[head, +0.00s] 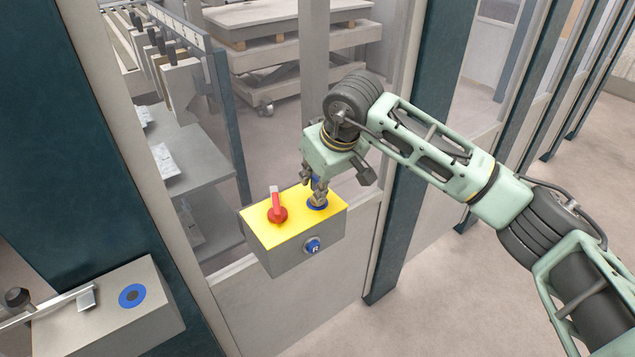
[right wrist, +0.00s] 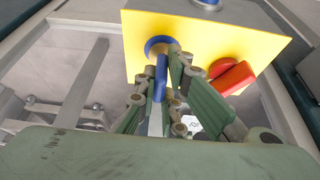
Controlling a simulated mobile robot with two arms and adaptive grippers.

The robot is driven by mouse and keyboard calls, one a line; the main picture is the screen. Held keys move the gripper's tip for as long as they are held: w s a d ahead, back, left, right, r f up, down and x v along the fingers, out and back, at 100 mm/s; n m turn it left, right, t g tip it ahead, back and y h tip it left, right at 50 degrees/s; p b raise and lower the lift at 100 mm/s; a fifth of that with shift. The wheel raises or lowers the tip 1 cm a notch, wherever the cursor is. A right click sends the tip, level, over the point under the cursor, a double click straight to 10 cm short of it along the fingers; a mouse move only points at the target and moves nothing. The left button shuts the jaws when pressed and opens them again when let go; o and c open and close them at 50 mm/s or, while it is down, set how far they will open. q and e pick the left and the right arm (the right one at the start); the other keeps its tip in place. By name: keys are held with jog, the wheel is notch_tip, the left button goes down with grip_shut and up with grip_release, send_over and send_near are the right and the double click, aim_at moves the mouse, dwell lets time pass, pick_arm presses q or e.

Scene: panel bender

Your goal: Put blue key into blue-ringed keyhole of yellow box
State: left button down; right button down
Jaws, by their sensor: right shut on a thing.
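The yellow box (head: 295,215), with a yellow top and grey sides, is mounted on the frame in the middle of the head view. Its blue-ringed keyhole (head: 317,204) is on the top face, right of the red switch (head: 277,212). My right gripper (head: 318,188) is directly above the ring, shut on the blue key (right wrist: 161,78). In the right wrist view the key's far end meets the blue ring (right wrist: 159,46). How deep it sits in the hole is hidden. My left gripper is not in view.
A blue round button (head: 312,245) is on the box's front side. A grey box with a blue disc (head: 132,296) is at the lower left. Dark green posts (head: 395,235) and glass panels stand close around. Open floor (head: 450,300) lies at the lower right.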

jog(key=shift+f, duration=0.15)
jog(key=c, duration=1.8)
grip_release()
jog(key=v, duration=1.2)
jog(key=shift+a+f, duration=0.1)
jog(key=shift+a, duration=0.05)
